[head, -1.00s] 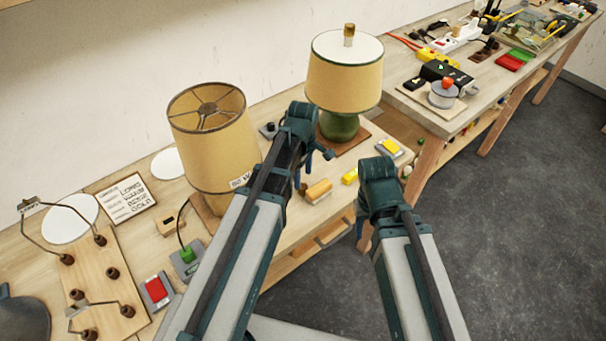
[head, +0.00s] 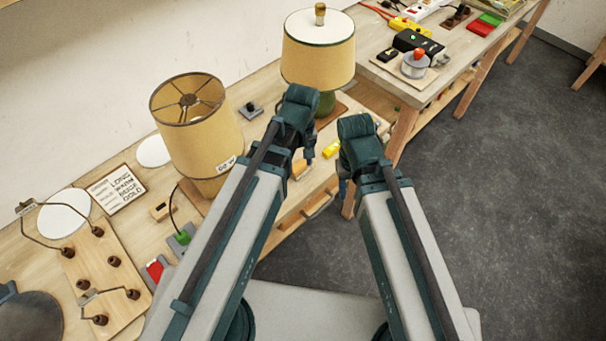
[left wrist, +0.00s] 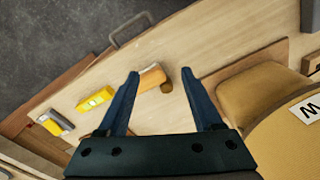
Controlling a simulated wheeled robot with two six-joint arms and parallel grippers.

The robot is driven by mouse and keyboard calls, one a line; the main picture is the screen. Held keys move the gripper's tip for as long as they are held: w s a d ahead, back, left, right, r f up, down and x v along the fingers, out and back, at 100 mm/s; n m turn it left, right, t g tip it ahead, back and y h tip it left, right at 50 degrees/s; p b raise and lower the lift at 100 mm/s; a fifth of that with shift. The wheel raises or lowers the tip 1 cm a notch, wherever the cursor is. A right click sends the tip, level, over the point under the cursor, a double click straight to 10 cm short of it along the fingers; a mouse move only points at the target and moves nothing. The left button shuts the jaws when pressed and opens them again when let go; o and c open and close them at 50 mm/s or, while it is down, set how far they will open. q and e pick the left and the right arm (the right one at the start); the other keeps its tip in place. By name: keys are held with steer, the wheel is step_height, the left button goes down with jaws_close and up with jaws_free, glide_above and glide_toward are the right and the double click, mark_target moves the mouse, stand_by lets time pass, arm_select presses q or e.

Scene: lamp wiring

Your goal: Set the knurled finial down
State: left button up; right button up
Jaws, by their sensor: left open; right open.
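A small brown-gold round piece (left wrist: 167,87), likely the knurled finial, is on the wooden bench in the left wrist view, beside a tan block (left wrist: 152,77). It appears between the tips of my open left gripper (left wrist: 162,78), apart from both fingers. In the head view my left gripper (head: 309,152) is in front of the green-based lamp, and that small piece cannot be made out there. Another brass finial (head: 320,14) stands upright on the white top of that lamp's shade (head: 318,58). My right gripper (head: 344,185) is open and appears empty off the bench's front edge.
An open-topped lamp shade (head: 205,130) stands left of my left arm. A yellow block (left wrist: 95,98) lies on the bench near the left gripper. A lettered card (head: 116,190) and a board with brown sockets (head: 98,275) are at the left. Open floor is at the right.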

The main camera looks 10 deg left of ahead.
arm_select(q)
steer(key=s+d+m, duration=0.3)
steer(key=s+m, duration=0.4)
steer(key=m, duration=0.2)
steer(key=shift+d+y, duration=0.15)
steer(key=shift+y, duration=0.15)
